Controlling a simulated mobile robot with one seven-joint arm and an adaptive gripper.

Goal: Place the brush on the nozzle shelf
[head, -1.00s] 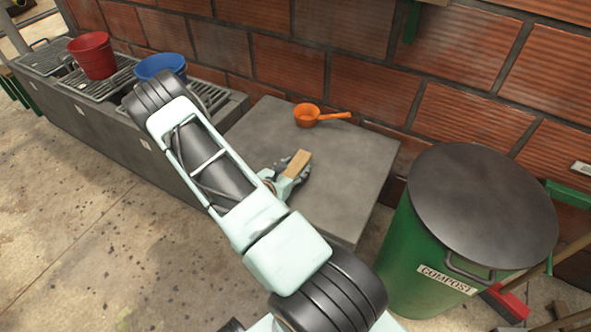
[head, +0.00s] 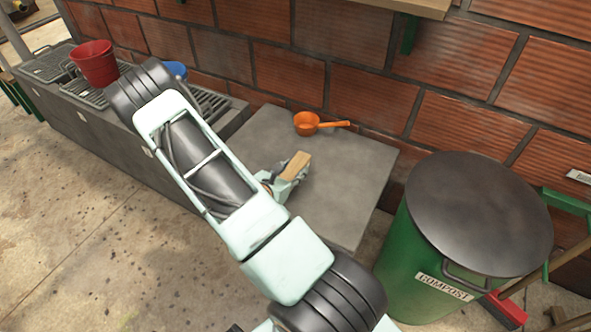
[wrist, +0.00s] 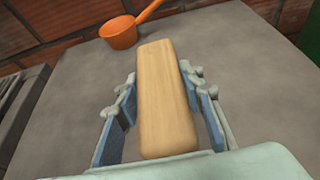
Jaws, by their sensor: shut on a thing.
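The brush shows as a pale wooden block (wrist: 166,95) in the wrist view, lying lengthwise between my gripper's two fingers (wrist: 160,82). It also shows in the head view (head: 297,165). My gripper (head: 287,180) is shut on it, over the grey slab. Bristles are not visible, and I cannot tell the gap between the brush and the slab. A wooden shelf (head: 408,6) on a green bracket is on the brick wall at the top edge of the head view; it is cut off and its top is barely seen. I cannot see a nozzle on it.
An orange ladle (head: 308,123) lies on the grey slab (head: 345,190) near the wall. A green compost bin (head: 408,240) with a dark lid stands to the right. A red bucket (head: 95,63) and a partly hidden blue bucket (head: 177,69) stand on the grated counter at left.

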